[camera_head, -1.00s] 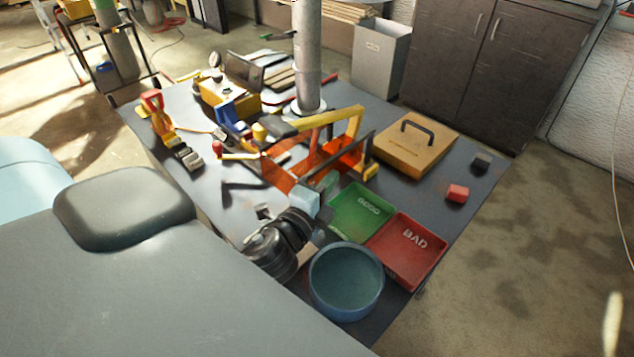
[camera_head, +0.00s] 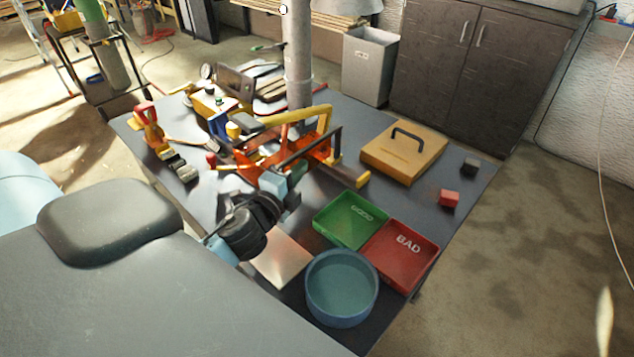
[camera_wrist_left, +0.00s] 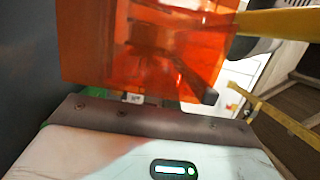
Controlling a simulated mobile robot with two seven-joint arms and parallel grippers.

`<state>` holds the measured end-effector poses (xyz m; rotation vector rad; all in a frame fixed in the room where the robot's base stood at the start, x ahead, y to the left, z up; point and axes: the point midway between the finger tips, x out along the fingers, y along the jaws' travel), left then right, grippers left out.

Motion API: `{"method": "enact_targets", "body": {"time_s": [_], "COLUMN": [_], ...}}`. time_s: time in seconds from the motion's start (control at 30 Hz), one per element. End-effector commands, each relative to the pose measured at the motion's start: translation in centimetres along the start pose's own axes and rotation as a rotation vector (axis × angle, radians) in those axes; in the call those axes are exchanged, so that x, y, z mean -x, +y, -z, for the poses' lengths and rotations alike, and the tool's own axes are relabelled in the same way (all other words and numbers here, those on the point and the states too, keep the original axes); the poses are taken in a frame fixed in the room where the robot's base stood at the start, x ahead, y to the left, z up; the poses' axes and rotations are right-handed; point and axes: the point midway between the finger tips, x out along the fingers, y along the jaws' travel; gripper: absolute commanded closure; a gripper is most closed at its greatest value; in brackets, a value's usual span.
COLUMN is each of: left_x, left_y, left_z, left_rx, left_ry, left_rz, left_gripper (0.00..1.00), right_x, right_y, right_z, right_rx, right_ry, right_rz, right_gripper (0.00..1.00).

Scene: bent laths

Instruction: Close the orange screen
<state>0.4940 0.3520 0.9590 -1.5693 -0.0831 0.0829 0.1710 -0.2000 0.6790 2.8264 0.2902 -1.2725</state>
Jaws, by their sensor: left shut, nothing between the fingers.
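The orange screen (camera_head: 262,160) is a see-through orange panel on a fixture in the middle of the table, with a yellow arm and a dark bar over it. Its exact tilt is hard to tell. In the wrist view, the screen (camera_wrist_left: 150,50) fills the upper middle, close to the camera. My left gripper (camera_head: 286,188) is shut and empty, at the near side of the screen. Whether it touches the screen is unclear. My wrist hides part of the fixture and table. My right gripper is not in view.
A green tray (camera_head: 350,238), a red tray (camera_head: 427,243) and a blue round bin (camera_head: 312,300) stand at the near right. A yellow lidded box (camera_head: 380,158) lies behind them. A grey post (camera_head: 298,70) rises at the back. Small blocks sit far right.

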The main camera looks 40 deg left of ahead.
Motion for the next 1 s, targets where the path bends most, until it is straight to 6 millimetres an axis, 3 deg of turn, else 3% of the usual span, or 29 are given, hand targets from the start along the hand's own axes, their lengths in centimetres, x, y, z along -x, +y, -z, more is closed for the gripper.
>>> {"method": "enact_targets", "body": {"time_s": [0.03, 0.2, 0.43, 0.7, 1.0], "left_x": [-0.4, -1.6, -2.8, -3.4, -3.5], "left_y": [-0.2, 0.0, 0.1, 0.0, -0.1], "left_z": [-1.7, -6.4, -11.2, -13.6, -14.0], "left_rx": [-0.007, -0.006, -0.003, -0.002, -0.002], "left_ry": [-0.005, -0.005, -0.004, -0.002, -0.006], "left_rz": [0.001, -0.001, -0.002, 0.000, 0.001], "left_gripper": [1.00, 1.00, 1.00, 1.00, 1.00], "right_x": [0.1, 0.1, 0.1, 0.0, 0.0], "right_y": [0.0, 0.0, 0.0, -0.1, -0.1], "right_z": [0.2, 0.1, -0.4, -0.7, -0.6], "right_rx": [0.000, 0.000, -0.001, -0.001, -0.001], "right_ry": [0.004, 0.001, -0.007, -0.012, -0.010], "right_rz": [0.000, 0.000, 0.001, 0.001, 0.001], "right_gripper": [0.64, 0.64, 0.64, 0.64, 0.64]}}
